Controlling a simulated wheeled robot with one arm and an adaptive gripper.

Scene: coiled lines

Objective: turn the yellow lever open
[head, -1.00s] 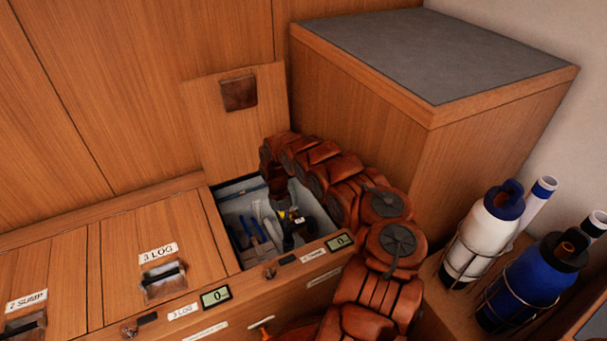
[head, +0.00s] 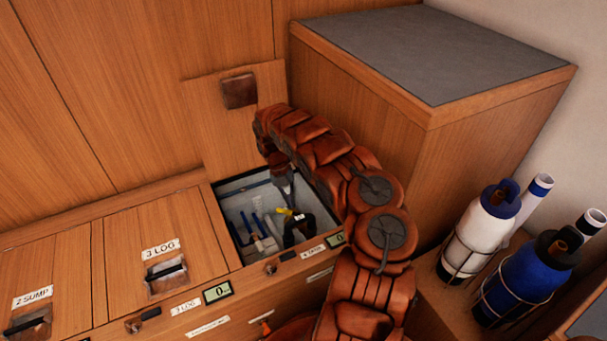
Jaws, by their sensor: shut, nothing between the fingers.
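The yellow lever (head: 299,216) is a small yellow piece low in the open compartment (head: 228,190), by a dark fitting (head: 296,232). Its exact angle is too small to tell. My gripper (head: 290,203) points down into the compartment from above, shut and empty. Its tips are just above and left of the lever; I cannot tell if they touch it. My orange arm comes over the compartment's right side and hides its right edge.
The compartment's lid (head: 215,125) stands open against the back panel. Blue-handled tools (head: 258,226) lie inside, left of the fitting. The shut 3 LOG lid (head: 165,245) is to the left. A tall wooden box (head: 400,120) and bottles (head: 487,230) stand to the right.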

